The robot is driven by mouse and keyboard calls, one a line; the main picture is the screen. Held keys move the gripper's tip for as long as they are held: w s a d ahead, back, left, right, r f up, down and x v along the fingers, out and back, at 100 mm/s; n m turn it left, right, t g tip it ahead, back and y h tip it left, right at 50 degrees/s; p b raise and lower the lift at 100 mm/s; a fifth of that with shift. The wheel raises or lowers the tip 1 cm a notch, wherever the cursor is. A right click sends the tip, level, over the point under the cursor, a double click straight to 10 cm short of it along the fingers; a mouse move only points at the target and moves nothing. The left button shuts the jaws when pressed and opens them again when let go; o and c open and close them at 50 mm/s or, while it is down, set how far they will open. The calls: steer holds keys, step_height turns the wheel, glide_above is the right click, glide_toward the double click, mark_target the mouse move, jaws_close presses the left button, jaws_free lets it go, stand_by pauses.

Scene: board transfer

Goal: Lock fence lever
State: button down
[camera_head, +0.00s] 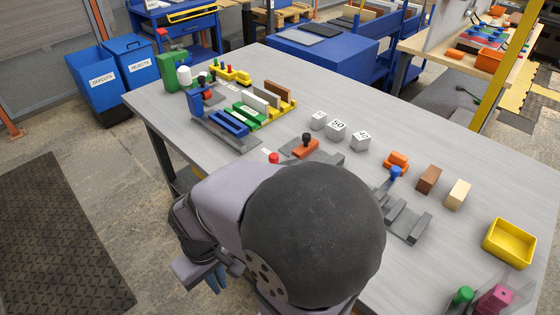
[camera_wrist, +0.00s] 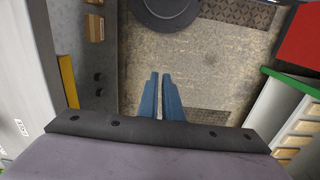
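My gripper (camera_head: 212,281) hangs beyond the front edge of the table, at the lower left of my dark rounded arm joint. In the wrist view its blue fingers (camera_wrist: 160,80) point over bare floor, with a narrow gap and nothing between them. I cannot tell for certain which part is the fence lever. Candidates on the table are an orange block with a black knob (camera_head: 306,146), a red knob (camera_head: 273,158) partly behind my arm, and a blue knob (camera_head: 396,173) on a grey stepped fixture (camera_head: 407,220). My arm hides part of the table front.
Grey weight blocks (camera_head: 336,130), brown and tan blocks (camera_head: 428,180) and a yellow tray (camera_head: 509,242) stand on the table (camera_head: 300,92). A rack of coloured boards (camera_head: 235,122) is at the left. Blue bins (camera_head: 92,82) stand on the floor, which is clear near my gripper.

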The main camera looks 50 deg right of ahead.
steer(key=s+d+r+m+g+h+p, duration=0.15)
steer(key=s+d+r+p, duration=0.35)
steer(key=d, duration=0.5)
steer(key=s+d+r+m+p, duration=0.25)
steer(key=s+d+p, duration=0.4)
steer(key=d, duration=0.35)
steer(key=s+d+r+m+g+h+p, duration=0.15)
steer(key=s+d+r+p, duration=0.35)
steer(key=d, duration=0.5)
steer(key=w+d+n+t+h, duration=0.2)
steer(key=w+d+n+t, duration=0.3)
steer(key=w+d+n, duration=0.3)
steer(key=w+a+r+n+t+y, duration=0.2)
steer(key=w+a+n+t+y, duration=0.2)
steer(key=w+a, duration=0.5)
steer(key=shift+w+a+r+n+t+y, duration=0.35)
steer(key=shift+w+n+t, duration=0.35)
steer(key=shift+w+n, duration=0.45)
